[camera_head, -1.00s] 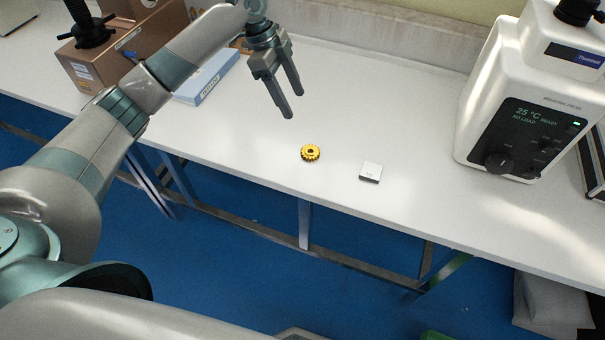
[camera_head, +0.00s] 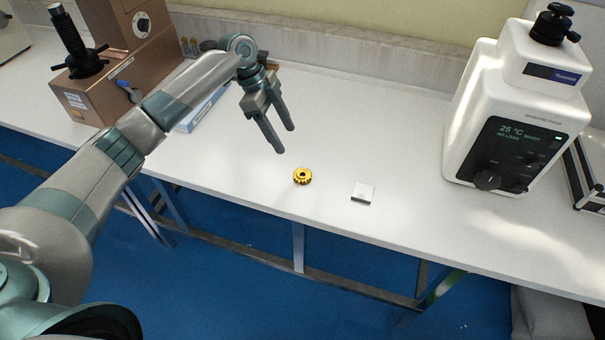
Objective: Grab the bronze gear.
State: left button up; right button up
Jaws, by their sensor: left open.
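The bronze gear (camera_head: 302,176) is a small golden toothed ring with a dark centre hole. It lies flat on the white table near its front edge, in the middle of the head view. My left gripper (camera_head: 286,141) is open and empty, pointing down above the table. It is up and to the left of the gear in the picture, apart from it. My right gripper is not in view.
A white mounting press (camera_head: 510,110) stands at the right. A brown tester (camera_head: 100,85) and a light blue box (camera_head: 203,108) are at the left. The table (camera_head: 380,120) is clear behind the gear.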

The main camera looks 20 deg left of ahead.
pick_arm(q)
jog(key=p, duration=0.2)
send_near(300, 173)
jog(key=shift+w+d+f, duration=0.45)
jog(key=shift+d+f, duration=0.2)
jog(key=shift+f, duration=0.05)
jog(key=shift+d+f, duration=0.2)
jog(key=shift+f, duration=0.3)
jog(key=shift+s+d+f+p, duration=0.2)
jog(key=shift+f+p, duration=0.2)
jog(key=shift+p, duration=0.15)
jog(key=x, duration=0.1)
jog(key=p+x, duration=0.1)
jog(key=x, duration=0.1)
jog(key=shift+s, duration=0.25)
jog(key=shift+d+f+p, duration=0.25)
jog(key=shift+f+p, duration=0.05)
jog(key=shift+f, duration=0.3)
